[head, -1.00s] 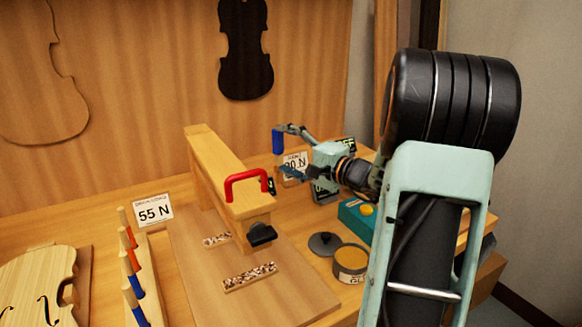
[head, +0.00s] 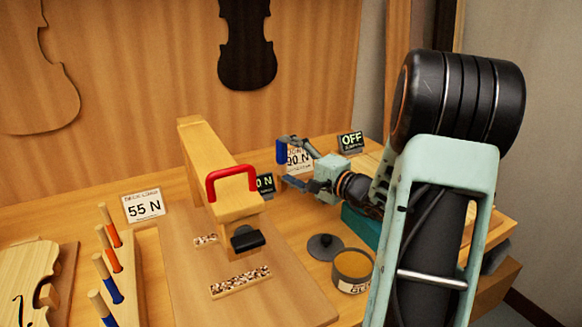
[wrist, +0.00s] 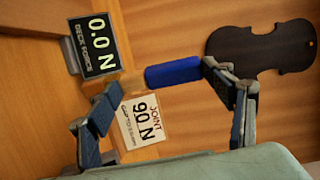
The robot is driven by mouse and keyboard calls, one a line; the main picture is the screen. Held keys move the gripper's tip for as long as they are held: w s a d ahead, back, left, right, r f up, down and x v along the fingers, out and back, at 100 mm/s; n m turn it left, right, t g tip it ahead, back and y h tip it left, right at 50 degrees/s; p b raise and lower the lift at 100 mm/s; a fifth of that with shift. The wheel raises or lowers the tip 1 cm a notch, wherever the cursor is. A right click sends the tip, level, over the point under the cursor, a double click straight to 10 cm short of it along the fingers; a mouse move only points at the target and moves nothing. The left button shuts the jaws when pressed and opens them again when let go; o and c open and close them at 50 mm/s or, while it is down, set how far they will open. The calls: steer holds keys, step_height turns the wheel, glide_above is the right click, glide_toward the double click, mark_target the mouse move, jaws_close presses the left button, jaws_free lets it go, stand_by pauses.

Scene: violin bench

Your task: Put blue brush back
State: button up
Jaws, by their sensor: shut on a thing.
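The blue brush shows as a blue cylinder (wrist: 173,73) with a pale wooden part at its left end in the wrist view. It lies between the fingertips of my gripper (wrist: 160,82), which is shut on it. In the head view the blue part (head: 282,152) stands nearly upright at the fingertips of my gripper (head: 285,168), raised above the back of the bench. Any bristles cannot be made out. A wooden rack (head: 126,292) at the left front holds several upright sticks with orange or blue bands.
A wooden press with a red handle (head: 231,181) stands mid-bench, between my gripper and the rack. An open glue pot (head: 352,268) and its lid (head: 325,246) are at right. Behind are a 90 N card (head: 299,158) and an OFF display (head: 351,141). A violin body (head: 35,280) lies left.

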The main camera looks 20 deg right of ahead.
steer(key=shift+f, duration=0.75)
steer(key=shift+f+b, duration=0.2)
steer(key=shift+b, duration=0.15)
steer(key=o, duration=1.2)
steer(key=shift+c, duration=0.2)
steer(key=shift+r, duration=0.1)
steer(key=shift+r+p, duration=0.15)
steer(key=shift+p, duration=0.15)
steer(key=shift+s+d, duration=0.15)
steer(key=shift+s, duration=0.15)
steer(key=v, duration=1.1)
steer(key=shift+s, duration=0.25)
